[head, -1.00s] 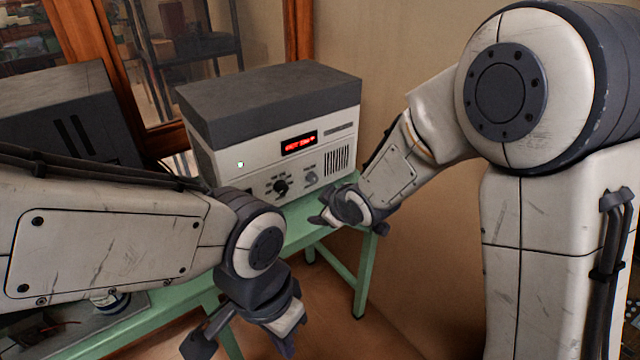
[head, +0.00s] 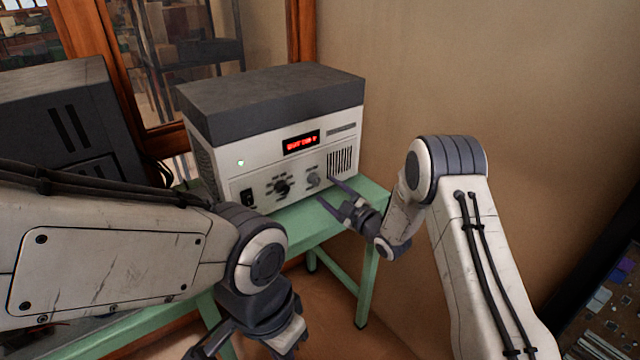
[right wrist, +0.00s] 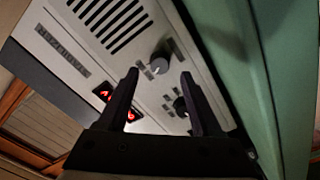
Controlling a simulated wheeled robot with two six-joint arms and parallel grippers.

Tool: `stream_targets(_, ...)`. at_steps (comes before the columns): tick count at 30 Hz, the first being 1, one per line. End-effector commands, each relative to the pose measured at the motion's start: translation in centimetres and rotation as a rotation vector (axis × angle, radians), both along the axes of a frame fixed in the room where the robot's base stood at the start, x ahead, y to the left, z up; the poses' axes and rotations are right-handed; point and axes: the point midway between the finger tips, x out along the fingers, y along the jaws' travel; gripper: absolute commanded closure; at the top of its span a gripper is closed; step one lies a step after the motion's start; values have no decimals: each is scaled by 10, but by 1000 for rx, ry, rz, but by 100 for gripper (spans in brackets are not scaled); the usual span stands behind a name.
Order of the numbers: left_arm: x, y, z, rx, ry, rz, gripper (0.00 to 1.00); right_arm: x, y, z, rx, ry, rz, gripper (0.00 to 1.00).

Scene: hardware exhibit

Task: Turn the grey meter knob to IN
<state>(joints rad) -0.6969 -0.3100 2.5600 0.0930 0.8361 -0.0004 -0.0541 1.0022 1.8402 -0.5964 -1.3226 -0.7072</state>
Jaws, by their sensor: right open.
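The grey meter knob (head: 313,179) is on the lower right of the front panel of a grey-white instrument (head: 222,168), right of a larger black knob (head: 282,187). My right gripper (head: 327,192) is open and empty in front of the panel, just right of and below the grey knob. In the right wrist view the grey knob (right wrist: 158,66) shows between the open fingers (right wrist: 160,73), beyond their tips. The labels around it are too small to read. My left gripper (head: 252,345) is open at the bottom edge, its fingertips partly cut off.
The instrument stands on a green table (head: 352,196). A dark cabinet (head: 70,125) stands to the left. The wall is close behind on the right.

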Motion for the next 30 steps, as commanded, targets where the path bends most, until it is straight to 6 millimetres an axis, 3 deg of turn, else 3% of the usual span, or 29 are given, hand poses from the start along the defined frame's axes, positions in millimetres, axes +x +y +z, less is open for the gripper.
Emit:
stream_targets(9,0,0,5,0,0,0,100,34,25,0,0,1,1,34)
stream_targets(20,0,0,5,0,0,0,100,38,27,0,0,3,-2,34)
stream_targets(25,0,0,5,0,0,0,100,38,27,0,0,3,-1,99)
stream_targets(30,0,0,4,0,0,0,100,38,27,-1,2,4,-1,100)
